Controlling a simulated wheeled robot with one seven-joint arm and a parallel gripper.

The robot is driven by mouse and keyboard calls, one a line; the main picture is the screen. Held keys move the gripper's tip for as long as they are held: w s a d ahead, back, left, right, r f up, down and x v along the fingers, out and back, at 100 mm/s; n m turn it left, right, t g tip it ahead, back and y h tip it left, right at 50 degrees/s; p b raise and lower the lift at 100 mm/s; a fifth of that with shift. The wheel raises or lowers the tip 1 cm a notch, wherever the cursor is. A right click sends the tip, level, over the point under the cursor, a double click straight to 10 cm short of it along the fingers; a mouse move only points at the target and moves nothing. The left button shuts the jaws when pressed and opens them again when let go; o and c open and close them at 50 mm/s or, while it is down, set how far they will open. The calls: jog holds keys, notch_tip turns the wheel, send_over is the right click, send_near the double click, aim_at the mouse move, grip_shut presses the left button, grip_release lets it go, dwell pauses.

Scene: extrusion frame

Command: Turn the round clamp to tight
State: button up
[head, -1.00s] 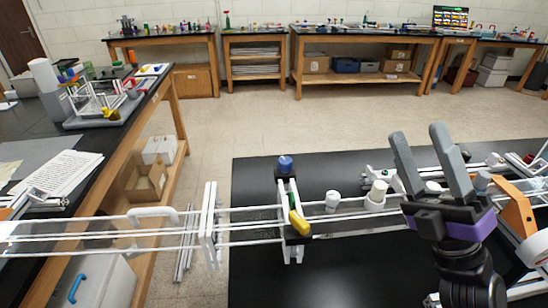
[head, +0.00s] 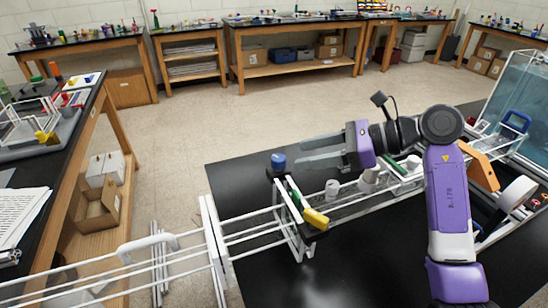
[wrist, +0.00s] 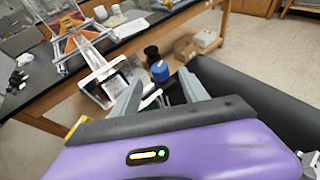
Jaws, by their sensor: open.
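My gripper (head: 299,155) is open and empty. It lies level, with its fingers pointing left toward the blue knob and a little to its right. In the wrist view the blue knob (wrist: 160,71) shows between and beyond the two fingertips, with a gap to both. No contact is visible. I cannot read any tight or loose mark on the knob.
A yellow handle (head: 316,219) sits on the frame just in front of the blue knob. White cylinders (head: 368,181) and an orange bracket (head: 478,167) stand on the rails to the right. The black tabletop (head: 350,262) in front of the frame is clear.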

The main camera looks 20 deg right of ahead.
aim_at(283, 158)
jog(key=p+x, duration=0.1)
jog(key=x, duration=0.6)
jog(key=shift+w+a+p, duration=0.1)
jog(key=shift+a+p, duration=0.1)
jog(key=shift+p, duration=0.15)
grip_shut()
